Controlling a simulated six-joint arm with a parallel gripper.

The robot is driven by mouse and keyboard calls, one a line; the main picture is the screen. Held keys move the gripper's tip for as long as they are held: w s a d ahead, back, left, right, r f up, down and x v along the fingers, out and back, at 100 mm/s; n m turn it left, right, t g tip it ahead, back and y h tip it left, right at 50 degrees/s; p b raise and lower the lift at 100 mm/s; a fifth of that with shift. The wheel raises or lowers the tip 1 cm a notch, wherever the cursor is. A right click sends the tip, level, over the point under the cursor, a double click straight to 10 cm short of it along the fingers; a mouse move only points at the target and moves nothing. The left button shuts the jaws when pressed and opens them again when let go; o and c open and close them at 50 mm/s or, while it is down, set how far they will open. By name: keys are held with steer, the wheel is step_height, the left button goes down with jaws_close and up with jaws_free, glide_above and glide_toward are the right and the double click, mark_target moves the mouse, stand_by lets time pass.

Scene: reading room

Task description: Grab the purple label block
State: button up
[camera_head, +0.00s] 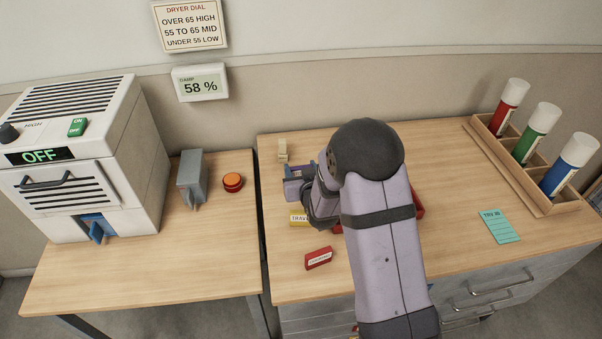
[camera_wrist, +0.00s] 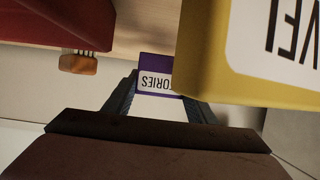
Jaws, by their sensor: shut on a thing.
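The purple label block (camera_wrist: 155,62) shows in the wrist view with a white label reading "ORIES", upside down; its right side is hidden behind a yellow block. My gripper (camera_wrist: 162,92) is shut on it, with one dark finger at each side. In the head view my gripper (camera_head: 299,186) is low over the left part of the right-hand desk, and a bit of the purple block (camera_head: 299,170) shows beside it. My arm hides much there. I cannot tell whether the block is off the desk.
A yellow block (camera_head: 299,219) labelled "TRAV" lies close to my gripper and looms large in the wrist view (camera_wrist: 205,60). A red block (camera_head: 318,258) lies nearer the front edge. A cream object (camera_head: 282,151) stands behind. A tube rack (camera_head: 540,207) stands right.

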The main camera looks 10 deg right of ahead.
step_height(320, 180, up, 8)
steer(key=shift+r+b, duration=0.1)
steer(key=shift+b, duration=0.2)
